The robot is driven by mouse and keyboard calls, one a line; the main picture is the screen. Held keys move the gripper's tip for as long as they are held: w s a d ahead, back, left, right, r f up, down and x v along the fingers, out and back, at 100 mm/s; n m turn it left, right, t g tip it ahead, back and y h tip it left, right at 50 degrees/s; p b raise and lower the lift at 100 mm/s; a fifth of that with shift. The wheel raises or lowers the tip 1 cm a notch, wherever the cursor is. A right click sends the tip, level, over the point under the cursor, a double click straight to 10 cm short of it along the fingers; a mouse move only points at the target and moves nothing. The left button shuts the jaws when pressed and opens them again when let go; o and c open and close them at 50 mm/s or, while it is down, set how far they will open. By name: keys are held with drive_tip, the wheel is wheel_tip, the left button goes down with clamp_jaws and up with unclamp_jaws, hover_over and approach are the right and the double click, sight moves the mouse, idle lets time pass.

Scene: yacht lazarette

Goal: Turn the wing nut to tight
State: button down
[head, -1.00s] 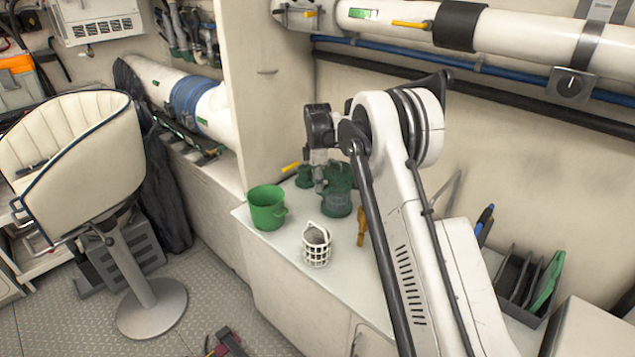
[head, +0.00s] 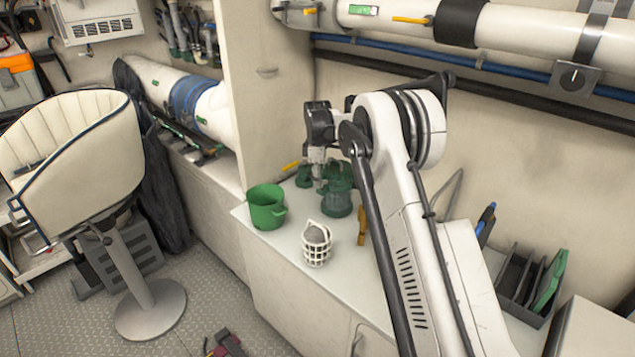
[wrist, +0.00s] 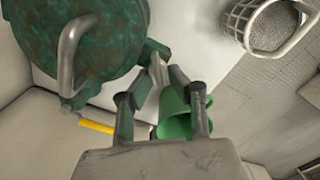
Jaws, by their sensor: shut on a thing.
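A dark green strainer housing (head: 338,202) stands on the white counter. In the wrist view its round mottled green top (wrist: 105,35) fills the upper left, with a grey curved bar (wrist: 68,60) across it. My gripper (head: 319,184) is at the housing's left side in the head view. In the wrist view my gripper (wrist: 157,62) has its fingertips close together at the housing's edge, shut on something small.
A green mug (head: 266,208) and a white strainer basket (head: 316,246) stand near the counter's front edge. A brass-coloured piece (head: 362,226) is right of the housing. A smaller green fitting (head: 303,176) and a yellow handle (head: 291,166) are behind left. A black rack (head: 525,285) stands right.

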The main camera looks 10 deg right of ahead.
drive_tip(key=c, duration=1.6)
unclamp_jaws()
drive_tip(key=shift+c, duration=0.2)
wheel_tip(320, 180, up, 12)
